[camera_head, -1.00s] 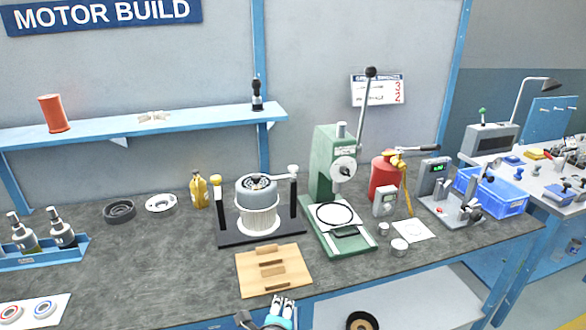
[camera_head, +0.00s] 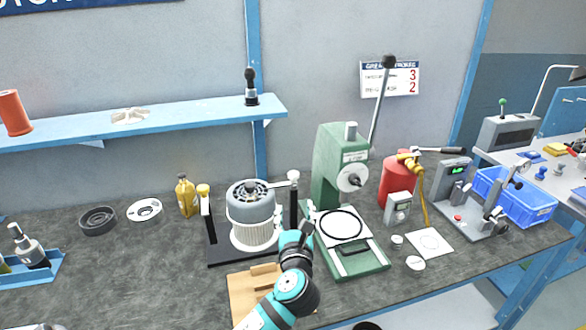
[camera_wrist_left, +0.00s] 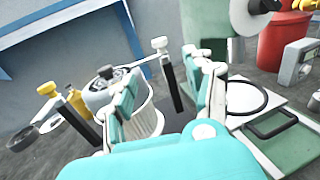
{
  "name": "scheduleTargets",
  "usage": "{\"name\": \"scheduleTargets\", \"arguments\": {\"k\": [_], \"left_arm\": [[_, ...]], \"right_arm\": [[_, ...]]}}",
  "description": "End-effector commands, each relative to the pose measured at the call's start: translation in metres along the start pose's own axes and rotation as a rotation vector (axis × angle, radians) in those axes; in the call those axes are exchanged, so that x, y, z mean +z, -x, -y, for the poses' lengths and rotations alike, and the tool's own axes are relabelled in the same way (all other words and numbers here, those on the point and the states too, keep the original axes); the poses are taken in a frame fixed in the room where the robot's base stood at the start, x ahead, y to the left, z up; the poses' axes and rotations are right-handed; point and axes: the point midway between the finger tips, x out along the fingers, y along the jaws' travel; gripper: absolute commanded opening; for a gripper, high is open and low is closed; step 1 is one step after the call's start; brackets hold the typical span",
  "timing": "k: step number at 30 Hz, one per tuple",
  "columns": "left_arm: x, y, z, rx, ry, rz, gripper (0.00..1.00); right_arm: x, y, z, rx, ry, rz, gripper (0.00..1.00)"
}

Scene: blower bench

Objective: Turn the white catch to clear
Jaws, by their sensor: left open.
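The white catch (camera_head: 281,185) tops the black post at the right of the motor fixture, its arm reaching left toward the grey motor housing (camera_head: 251,196). It also shows in the left wrist view (camera_wrist_left: 160,43), beyond the fingers and above the gap between them. A second post, with a yellow-topped catch (camera_head: 203,189), stands at the fixture's left. My left gripper (camera_head: 304,229) is in front of the right post, apart from the white catch. Its fingers (camera_wrist_left: 158,88) are spread and empty. The right gripper is out of view.
A green press (camera_head: 343,165) with a tall lever stands close on the right. A wooden block board (camera_head: 243,292) lies in front, partly behind my arm. A yellow bottle (camera_head: 186,196) stands left of the fixture.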

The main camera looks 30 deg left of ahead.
Motion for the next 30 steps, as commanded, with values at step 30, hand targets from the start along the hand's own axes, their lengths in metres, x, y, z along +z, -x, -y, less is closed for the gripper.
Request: {"name": "scheduleTargets", "arguments": {"k": [30], "left_arm": [[0.000, -0.169, -0.001, 0.001, 0.002, -0.001, 0.54]], "right_arm": [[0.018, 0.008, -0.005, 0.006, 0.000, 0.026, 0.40]]}}
